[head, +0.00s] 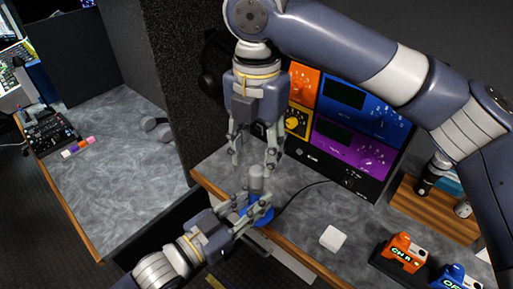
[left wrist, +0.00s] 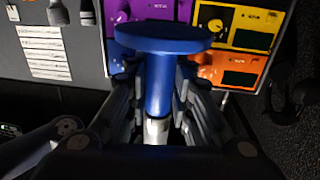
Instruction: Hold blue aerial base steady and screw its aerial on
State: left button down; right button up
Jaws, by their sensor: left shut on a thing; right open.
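The blue aerial base (head: 262,217) is at the front edge of the counter, its wide disc and stem clear in the left wrist view (left wrist: 160,80). My left gripper (head: 248,210) is shut on its stem, with a finger on each side. A short grey cylinder (head: 256,180) stands upright above the blue part; its pale end shows in the left wrist view (left wrist: 157,130). I cannot tell whether it is the aerial. My right gripper (head: 255,155) is open and points down above the cylinder, its fingers spread to either side. Nothing shows between its fingertips.
A rack with orange, blue and purple panels (head: 345,115) stands behind. A white block (head: 333,238) and orange (head: 403,252) and blue (head: 455,278) switch boxes are at right. A wooden holder (head: 420,210) carries dark cylindrical items. A dark cable (head: 295,193) runs behind the base.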

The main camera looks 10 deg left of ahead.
aim_at(256, 179)
jog(key=n, duration=0.6)
jog(key=shift+r, duration=0.1)
jog(key=shift+f, duration=4)
grip_shut()
